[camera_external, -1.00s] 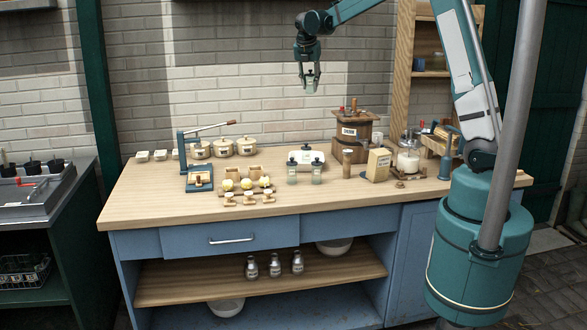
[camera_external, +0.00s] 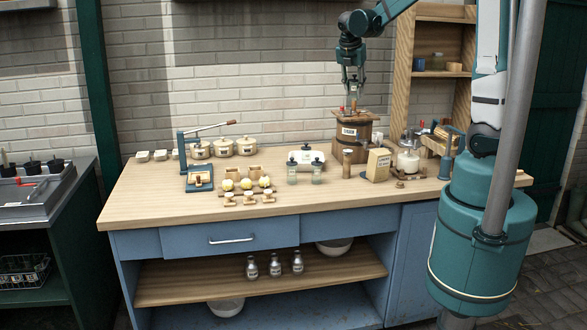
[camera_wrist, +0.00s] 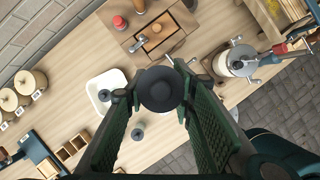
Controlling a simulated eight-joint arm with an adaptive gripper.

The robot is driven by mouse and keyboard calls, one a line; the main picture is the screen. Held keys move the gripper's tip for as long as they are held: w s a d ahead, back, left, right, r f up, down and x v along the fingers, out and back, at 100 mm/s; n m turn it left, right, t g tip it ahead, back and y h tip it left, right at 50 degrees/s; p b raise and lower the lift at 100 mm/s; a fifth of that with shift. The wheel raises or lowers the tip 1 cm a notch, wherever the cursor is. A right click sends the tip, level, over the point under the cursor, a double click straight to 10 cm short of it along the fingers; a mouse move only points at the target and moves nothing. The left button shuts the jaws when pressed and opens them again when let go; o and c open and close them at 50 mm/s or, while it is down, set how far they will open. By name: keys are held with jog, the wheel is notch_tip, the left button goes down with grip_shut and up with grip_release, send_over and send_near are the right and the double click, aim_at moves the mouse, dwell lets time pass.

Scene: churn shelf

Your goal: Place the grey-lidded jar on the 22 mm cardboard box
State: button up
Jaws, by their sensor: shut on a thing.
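My gripper (camera_external: 352,86) is high above the worktop, over the wooden churn (camera_external: 350,133) at the back, and is shut on the grey-lidded jar. In the wrist view the jar's dark round lid (camera_wrist: 160,88) sits between the two fingers; its body is hidden below. A tan carton (camera_external: 379,164) with a label stands upright right of the churn and may be the cardboard box. Its 22 mm marking cannot be read. My gripper is above and left of it, well apart. Two similar dark-lidded jars (camera_external: 292,173) and (camera_external: 316,174) stand in front of a white dish.
The white dish (camera_external: 306,162) has a dark knob. Pots and a blue press (camera_external: 199,178) are at left. The front worktop strip is clear.

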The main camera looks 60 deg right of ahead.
jog(key=s+a+f+m+p, duration=0.15)
jog(key=s+a, duration=0.25)
jog(key=s, duration=1.1)
jog(key=shift+f+p, duration=0.45)
jog(key=shift+f, duration=2.35)
send_near(382, 149)
jog(key=shift+w+d+r, duration=0.15)
jog(key=shift+d, duration=0.25)
jog(key=shift+w+d+r, duration=0.1)
jog(key=shift+d+r, duration=0.05)
jog(key=shift+d, duration=0.25)
jog(key=shift+f, duration=0.1)
jog(key=shift+f, duration=1.8)
jog(key=shift+f+b, duration=0.45)
jog(key=shift+b, duration=0.2)
jog(key=o, duration=1)
